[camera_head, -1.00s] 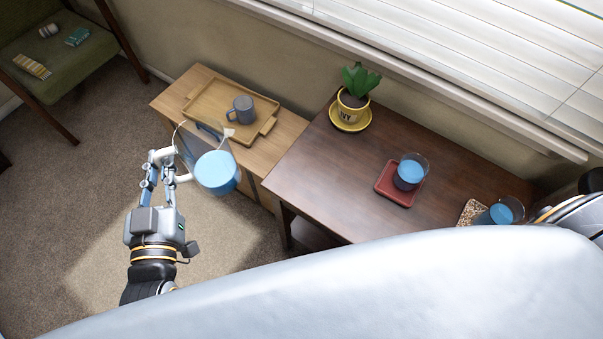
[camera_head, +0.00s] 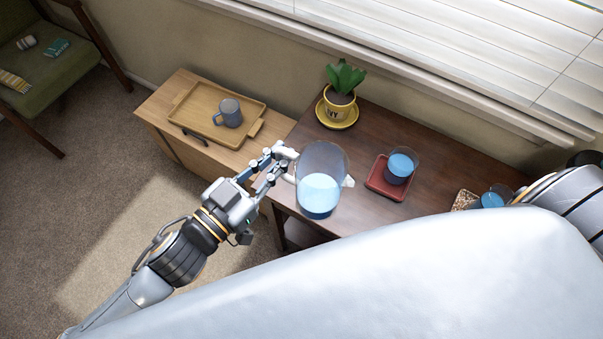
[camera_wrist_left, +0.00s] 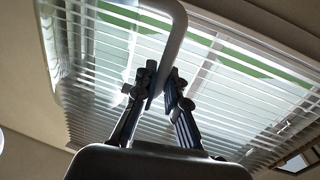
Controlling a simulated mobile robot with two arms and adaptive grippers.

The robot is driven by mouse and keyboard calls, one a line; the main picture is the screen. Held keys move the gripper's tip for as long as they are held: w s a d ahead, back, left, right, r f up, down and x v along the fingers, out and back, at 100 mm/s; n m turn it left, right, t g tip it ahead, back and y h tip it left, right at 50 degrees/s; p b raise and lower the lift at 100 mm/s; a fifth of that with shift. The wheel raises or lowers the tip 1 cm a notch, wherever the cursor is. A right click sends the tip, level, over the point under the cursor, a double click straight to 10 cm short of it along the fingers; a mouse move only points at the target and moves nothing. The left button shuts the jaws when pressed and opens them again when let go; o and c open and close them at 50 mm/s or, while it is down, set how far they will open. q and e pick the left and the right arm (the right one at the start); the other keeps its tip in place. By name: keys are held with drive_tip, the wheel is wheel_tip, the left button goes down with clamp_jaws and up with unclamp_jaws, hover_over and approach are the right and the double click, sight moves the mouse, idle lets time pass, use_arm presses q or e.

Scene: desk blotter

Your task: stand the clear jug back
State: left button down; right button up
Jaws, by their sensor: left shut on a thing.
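The clear jug (camera_head: 321,165) holds blue liquid, and its white spout points right in the head view. My left gripper (camera_head: 284,165) is shut on the jug's pale handle at its left side. The jug appears over the left part of the dark table; whether its base touches the top I cannot tell. In the left wrist view the fingers (camera_wrist_left: 160,92) close on the handle (camera_wrist_left: 174,42), with the clear jug wall beyond. My right gripper is out of view; only part of that arm shows at the right.
A glass of blue liquid (camera_head: 401,166) stands on a red tray (camera_head: 374,184). Another glass (camera_head: 491,199) is by a speckled coaster (camera_head: 464,200). A potted plant (camera_head: 341,90) stands behind. A wooden tray (camera_head: 181,104) with a grey mug (camera_head: 229,112) lies on the lighter cabinet (camera_head: 160,97).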

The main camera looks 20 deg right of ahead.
use_arm(q)
drive_tip(key=shift+w+f+g, duration=0.2)
drive_tip(key=shift+f+g, duration=0.1)
drive_tip(key=shift+f, duration=0.35)
drive_tip(key=w+d+f+b, duration=0.2)
drive_tip(key=w+f, duration=1)
drive_tip(key=w, duration=0.1)
drive_tip(key=shift+d+f, duration=0.15)
drive_tip(key=shift+f, duration=0.2)
drive_tip(key=shift+w+f, duration=0.1)
drive_tip(key=shift+f, duration=0.15)
drive_tip(key=c, duration=1.4)
unclamp_jaws()
